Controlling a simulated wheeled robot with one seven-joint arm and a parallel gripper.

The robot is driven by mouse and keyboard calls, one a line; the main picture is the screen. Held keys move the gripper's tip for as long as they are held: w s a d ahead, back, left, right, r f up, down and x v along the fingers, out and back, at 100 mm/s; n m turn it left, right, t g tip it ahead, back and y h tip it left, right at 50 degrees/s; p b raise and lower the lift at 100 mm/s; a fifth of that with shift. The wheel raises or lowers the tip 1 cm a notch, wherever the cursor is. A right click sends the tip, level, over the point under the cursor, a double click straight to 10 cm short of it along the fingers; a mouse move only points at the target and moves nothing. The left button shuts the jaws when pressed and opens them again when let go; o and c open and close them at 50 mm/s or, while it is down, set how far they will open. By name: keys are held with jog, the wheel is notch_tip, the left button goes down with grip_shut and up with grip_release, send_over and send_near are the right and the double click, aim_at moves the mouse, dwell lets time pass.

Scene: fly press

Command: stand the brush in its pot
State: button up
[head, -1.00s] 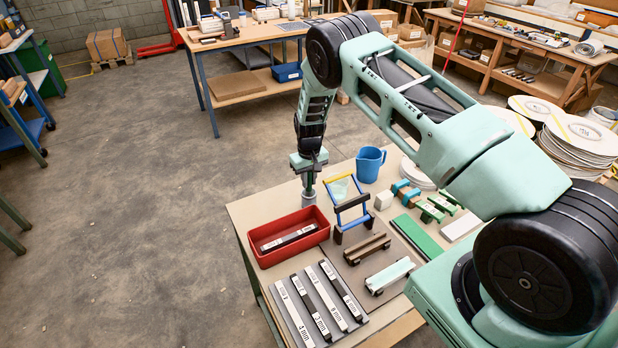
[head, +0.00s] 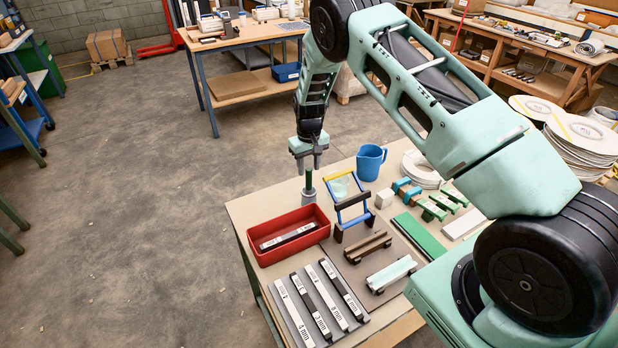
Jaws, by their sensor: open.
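The brush (head: 309,180) shows as a dark green upright handle. It stands in the small grey pot (head: 308,196) on the table, just behind the red tray. The brush's lower part is hidden inside the pot. My gripper (head: 308,168) is open, pointing down just above the brush, with its fingers apart. The top of the handle shows below the fingertips, and I see no contact between them.
The red tray (head: 262,242) with a labelled bar in it sits in front of the pot. A blue and yellow frame (head: 347,202) stands close on the right, with a blue jug (head: 370,162) behind it. Labelled bars lie at the table's front (head: 300,310).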

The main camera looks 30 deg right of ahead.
notch_tip(320, 180, up, 7)
jog(key=shift+f+b, duration=0.15)
jog(key=shift+b, duration=0.75)
jog(key=s+a+r+n+y, duration=0.1)
jog(key=s+a+r+n, duration=0.1)
jog(key=s+a+r, duration=0.65)
jog(key=s+a+r+n+y, duration=0.1)
jog(key=s+a+r, duration=0.4)
jog(key=a, duration=0.6)
jog(key=s+a+r+n, duration=0.1)
jog(key=s+r+n, duration=0.1)
jog(key=s, duration=1.2)
jog(key=s+a+r+n+h, duration=0.1)
jog(key=s+a+r+n, duration=0.1)
jog(key=s, duration=1.2)
jog(key=shift+n, duration=0.4)
jog(key=shift+f, duration=0.1)
notch_tip(320, 180, down, 6)
jog(key=b, duration=0.6)
